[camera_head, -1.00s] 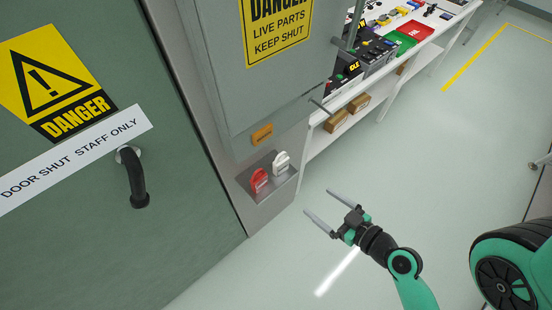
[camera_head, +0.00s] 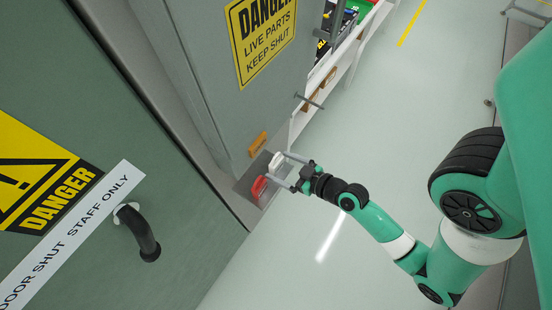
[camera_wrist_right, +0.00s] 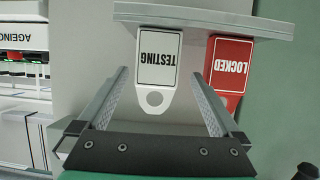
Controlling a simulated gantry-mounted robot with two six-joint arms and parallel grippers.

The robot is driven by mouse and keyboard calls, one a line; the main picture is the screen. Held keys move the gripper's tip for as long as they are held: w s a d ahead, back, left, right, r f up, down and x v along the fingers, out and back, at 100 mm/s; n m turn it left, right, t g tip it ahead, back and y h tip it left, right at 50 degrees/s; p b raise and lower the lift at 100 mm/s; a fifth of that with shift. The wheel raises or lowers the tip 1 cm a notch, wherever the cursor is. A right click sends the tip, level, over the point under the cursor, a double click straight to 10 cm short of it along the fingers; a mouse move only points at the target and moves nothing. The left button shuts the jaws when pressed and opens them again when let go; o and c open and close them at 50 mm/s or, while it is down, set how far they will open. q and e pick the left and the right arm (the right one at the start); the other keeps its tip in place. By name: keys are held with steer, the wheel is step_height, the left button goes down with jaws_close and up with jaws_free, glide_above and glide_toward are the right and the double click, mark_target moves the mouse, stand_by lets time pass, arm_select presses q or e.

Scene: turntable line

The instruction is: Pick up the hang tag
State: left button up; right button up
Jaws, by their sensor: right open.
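Two tags hang at a small grey ledge (camera_wrist_right: 205,17). One is a white hang tag (camera_wrist_right: 158,62) lettered TESTING, with a hole at its end; the other is a red tag (camera_wrist_right: 229,65) lettered LOCKED. In the head view the white tag (camera_head: 275,161) and red tag (camera_head: 260,187) sit side by side low on the cabinet. My right gripper (camera_head: 276,166) is open at the tags. In the right wrist view the white tag lies between its fingers (camera_wrist_right: 159,78), with gaps on both sides. The right finger partly overlaps the red tag's edge. My left gripper is out of view.
A grey cabinet (camera_head: 217,75) with a yellow danger sign rises behind the ledge. An orange plate (camera_head: 258,144) is just above the tags. A green door (camera_head: 215,236) with a black handle (camera_head: 138,233) stands left. A white shelf (camera_head: 335,78) is beyond; the floor at right is clear.

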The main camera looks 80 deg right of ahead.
steer(key=shift+w+d+f, duration=0.25)
steer(key=shift+w+f, duration=0.15)
steer(key=shift+w, duration=0.15)
steer(key=x, duration=0.4)
steer(key=shift+w+d+f+b, duration=0.2)
steer(key=shift+d+f+b, duration=0.1)
steer(key=shift+b, duration=0.1)
steer(key=c, duration=1.4)
steer(key=shift+r, duration=0.1)
